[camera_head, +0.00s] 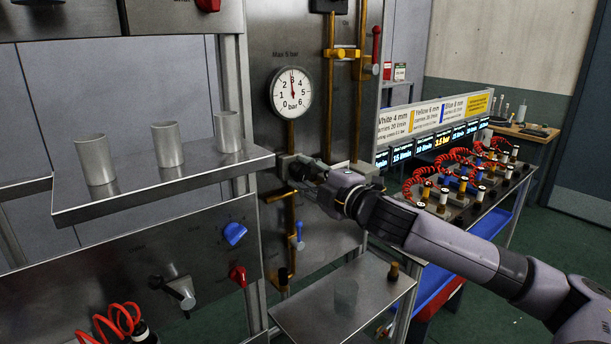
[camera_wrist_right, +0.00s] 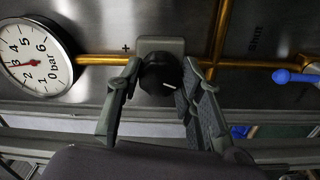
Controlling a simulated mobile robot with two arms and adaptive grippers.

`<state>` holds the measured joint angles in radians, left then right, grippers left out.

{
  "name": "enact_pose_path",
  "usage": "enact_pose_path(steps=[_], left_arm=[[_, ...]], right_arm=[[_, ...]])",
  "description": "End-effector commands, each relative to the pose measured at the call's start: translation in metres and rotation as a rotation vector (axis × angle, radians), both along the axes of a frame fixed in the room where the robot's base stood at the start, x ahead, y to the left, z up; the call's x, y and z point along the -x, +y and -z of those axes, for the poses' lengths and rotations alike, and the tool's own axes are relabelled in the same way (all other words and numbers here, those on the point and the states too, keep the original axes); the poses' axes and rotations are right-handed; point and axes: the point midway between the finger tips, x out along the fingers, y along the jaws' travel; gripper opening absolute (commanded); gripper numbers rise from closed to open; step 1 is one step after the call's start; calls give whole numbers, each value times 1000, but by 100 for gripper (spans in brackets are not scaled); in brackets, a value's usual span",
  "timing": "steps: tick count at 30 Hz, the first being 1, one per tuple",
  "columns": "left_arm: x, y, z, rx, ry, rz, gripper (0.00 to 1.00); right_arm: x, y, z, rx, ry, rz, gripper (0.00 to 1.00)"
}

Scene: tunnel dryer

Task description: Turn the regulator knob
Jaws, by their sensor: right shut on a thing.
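The regulator knob (camera_wrist_right: 158,74) is black and round with a short white mark, in front of a grey block on the brass pipe in the right wrist view. My right gripper (camera_wrist_right: 158,88) has one finger on each side of it and is shut on it. In the head view my right gripper (camera_head: 306,173) reaches in from the right and mostly hides the knob below the gauge. The pressure gauge (camera_head: 291,94) is white, marked in bar, its red needle near 3. The left gripper is not in view.
A shelf with several metal cups (camera_head: 168,145) stands left of the panel. A blue lever (camera_head: 300,235) hangs below the regulator. A steel tray (camera_head: 370,300) sits lower down. Red coiled hoses (camera_head: 430,183) on a bench lie to the right, behind my arm.

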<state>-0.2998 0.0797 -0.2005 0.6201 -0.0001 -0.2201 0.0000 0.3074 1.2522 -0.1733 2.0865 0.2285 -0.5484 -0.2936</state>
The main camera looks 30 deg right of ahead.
Motion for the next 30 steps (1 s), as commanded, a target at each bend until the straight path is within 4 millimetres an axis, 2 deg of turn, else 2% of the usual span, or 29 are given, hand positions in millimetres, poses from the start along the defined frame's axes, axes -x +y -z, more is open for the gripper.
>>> enact_pose_path(steps=[6,15,30], left_arm=[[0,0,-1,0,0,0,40],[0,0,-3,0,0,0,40],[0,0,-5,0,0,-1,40]], right_arm=[[0,0,1,-202,17,1,6],[0,1,1,-417,36,0,6],[0,1,2,-546,46,0,6]])
